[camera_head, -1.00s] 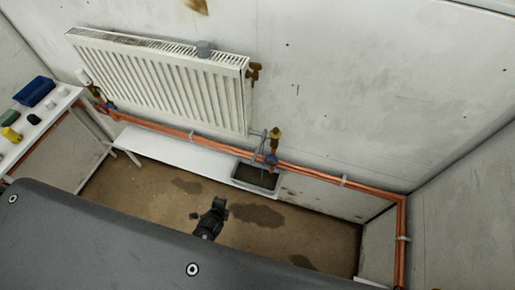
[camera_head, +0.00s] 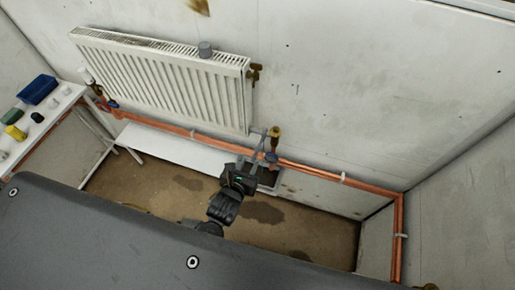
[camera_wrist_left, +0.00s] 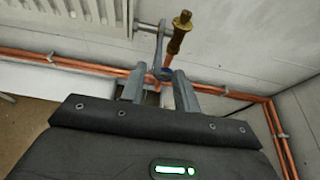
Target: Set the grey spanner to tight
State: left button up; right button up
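The grey spanner (camera_head: 262,143) hangs down from the pipe joint at the radiator's lower right corner, beside a brass valve (camera_head: 275,132). In the left wrist view the spanner (camera_wrist_left: 159,46) slants slightly, its lower end close to my fingertips. My left gripper (camera_head: 250,162) is in front of the spanner's lower part. My right gripper is not in view.
Copper pipes (camera_head: 310,170) run along the wall below the white radiator (camera_head: 165,75). A white shelf with a blue bin (camera_head: 37,89) stands at left. Floor on the right is clear.

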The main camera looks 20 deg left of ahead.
aim_at(258, 149)
pick_arm(q)
jog(key=b+x, duration=0.1)
jog(key=x, duration=0.9)
jog(key=shift+w+f, duration=0.15)
jog(key=shift+w, duration=0.05)
grip_shut()
